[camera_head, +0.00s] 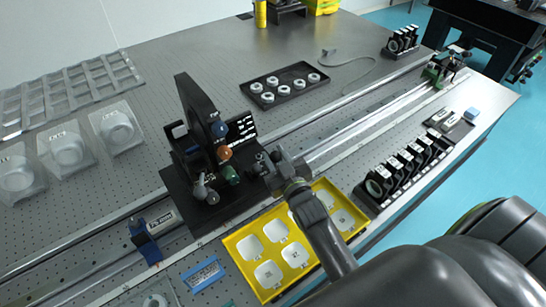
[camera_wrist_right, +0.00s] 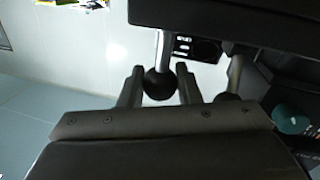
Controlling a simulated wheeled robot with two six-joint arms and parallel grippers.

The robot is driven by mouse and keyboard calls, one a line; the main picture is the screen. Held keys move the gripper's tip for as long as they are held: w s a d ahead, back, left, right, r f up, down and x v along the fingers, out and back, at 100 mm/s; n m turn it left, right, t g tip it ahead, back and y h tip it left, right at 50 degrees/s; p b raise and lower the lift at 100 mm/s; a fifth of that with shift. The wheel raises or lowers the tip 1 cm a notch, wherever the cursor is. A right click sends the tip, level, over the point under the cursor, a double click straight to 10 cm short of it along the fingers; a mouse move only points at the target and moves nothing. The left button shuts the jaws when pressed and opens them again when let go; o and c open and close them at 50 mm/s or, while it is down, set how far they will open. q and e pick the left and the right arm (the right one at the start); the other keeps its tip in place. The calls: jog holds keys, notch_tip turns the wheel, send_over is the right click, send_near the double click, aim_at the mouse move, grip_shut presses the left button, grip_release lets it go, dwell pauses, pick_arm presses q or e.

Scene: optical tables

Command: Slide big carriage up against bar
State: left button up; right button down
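The big carriage (camera_head: 180,187) is a black base with a tall black plate and several coloured ball knobs, sitting on the long rail. The bar (camera_head: 162,222), a grey block marked with a mm length, lies on the rail at the carriage's left, between it and a blue clamp (camera_head: 146,243). Bar and carriage look close; I cannot tell whether they touch. My right gripper (camera_head: 266,162) is at the carriage's right side. In the right wrist view its fingers (camera_wrist_right: 160,88) close on both sides of a black ball knob (camera_wrist_right: 159,84). My left gripper is out of view.
A yellow tray (camera_head: 233,240) lies in front of the carriage, under my right arm. A row of black mounts (camera_head: 405,168) stands to its right. A black tray of rings (camera_head: 284,85) is behind the rail. The rail right of the carriage is clear up to a green-based device (camera_head: 436,72).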

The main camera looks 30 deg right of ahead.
jog(key=c, duration=1.1)
grip_release()
jog(key=shift+d, duration=0.15)
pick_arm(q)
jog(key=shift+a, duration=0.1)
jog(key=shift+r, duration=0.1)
pick_arm(e)
jog(key=shift+s+a+r+p, duration=0.2)
jog(key=shift+s+p, duration=0.35)
jog(key=shift+p, duration=0.2)
pick_arm(q)
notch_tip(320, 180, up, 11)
jog(key=p, duration=0.9)
jog(key=shift+p, duration=0.4)
pick_arm(e)
jog(key=s, duration=1.6)
jog(key=shift+s+a+f, duration=0.15)
jog(key=shift+a+f, duration=0.05)
jog(key=shift+a, duration=0.25)
jog(key=shift+o, duration=0.2)
